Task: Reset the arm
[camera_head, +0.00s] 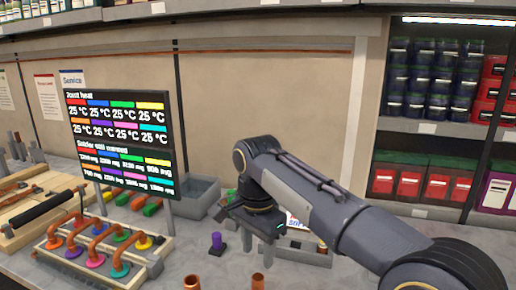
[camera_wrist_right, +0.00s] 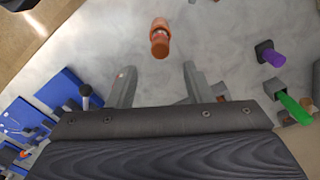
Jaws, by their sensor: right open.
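My right arm (camera_head: 320,205) reaches in from the right of the head view, over the workbench. Its gripper (camera_head: 262,238) points down above the bench and is partly hidden by its own wrist. In the right wrist view the two fingers (camera_wrist_right: 158,82) stand apart with nothing between them. A copper fitting (camera_wrist_right: 160,38) lies on the bench beyond the fingertips, apart from them. My left gripper is in neither view.
A heat display (camera_head: 118,140) stands at the back left. A copper pipe rack with coloured rings (camera_head: 100,250) is in front of it. A purple piece (camera_head: 217,240), a grey bin (camera_head: 198,195) and copper fittings (camera_head: 191,282) are near the gripper. Shelves (camera_head: 445,130) stand right.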

